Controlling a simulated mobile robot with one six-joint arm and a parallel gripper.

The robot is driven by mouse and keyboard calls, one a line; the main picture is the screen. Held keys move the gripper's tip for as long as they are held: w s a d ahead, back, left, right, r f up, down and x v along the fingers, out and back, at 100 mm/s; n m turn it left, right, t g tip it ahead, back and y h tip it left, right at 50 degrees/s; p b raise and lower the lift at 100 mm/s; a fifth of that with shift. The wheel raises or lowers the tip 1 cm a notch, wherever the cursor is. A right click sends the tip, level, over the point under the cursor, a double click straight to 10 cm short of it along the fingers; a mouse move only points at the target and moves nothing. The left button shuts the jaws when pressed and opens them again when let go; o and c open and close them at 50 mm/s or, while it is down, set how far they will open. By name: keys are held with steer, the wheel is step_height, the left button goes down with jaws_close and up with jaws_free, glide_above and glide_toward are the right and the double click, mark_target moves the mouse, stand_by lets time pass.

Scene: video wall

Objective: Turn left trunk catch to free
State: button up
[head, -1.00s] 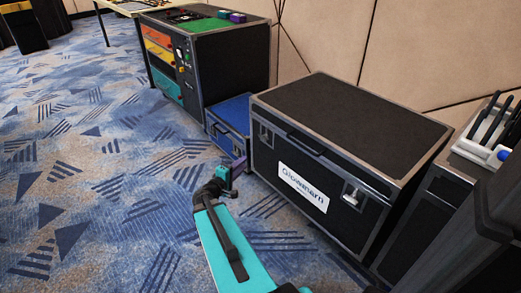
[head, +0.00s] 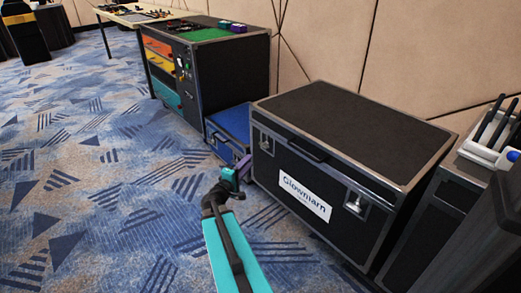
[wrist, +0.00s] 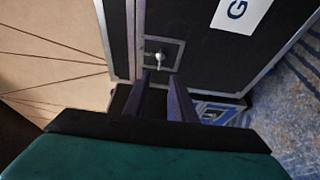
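The trunk (head: 350,130) is a large black case with metal edges and a white label (head: 305,197) on its front. Its left catch (head: 266,143) is a small metal fitting near the front's left end. In the wrist view the left catch (wrist: 158,60) shows as a pale lever on a square, metal-framed plate. My gripper (head: 242,163) is just left of and below that catch in the head view. In the wrist view my gripper (wrist: 161,76) has two purple fingers apart, with nothing between them. The catch lies just beyond the fingertips, between their lines, seemingly untouched.
The right catch (head: 356,204) is farther along the trunk's front. A blue case (head: 230,122) stands close behind my gripper, beside the trunk. A black drawer cabinet (head: 235,75) stands beyond it. Patterned carpet (head: 110,190) is open to the left.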

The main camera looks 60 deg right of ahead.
mark_target(265, 145)
steer(key=d+b, duration=0.3)
steer(key=d, duration=1)
steer(key=shift+w, duration=0.45)
steer(key=shift+c, duration=0.4)
steer(key=shift+a, duration=0.1)
jaws_close()
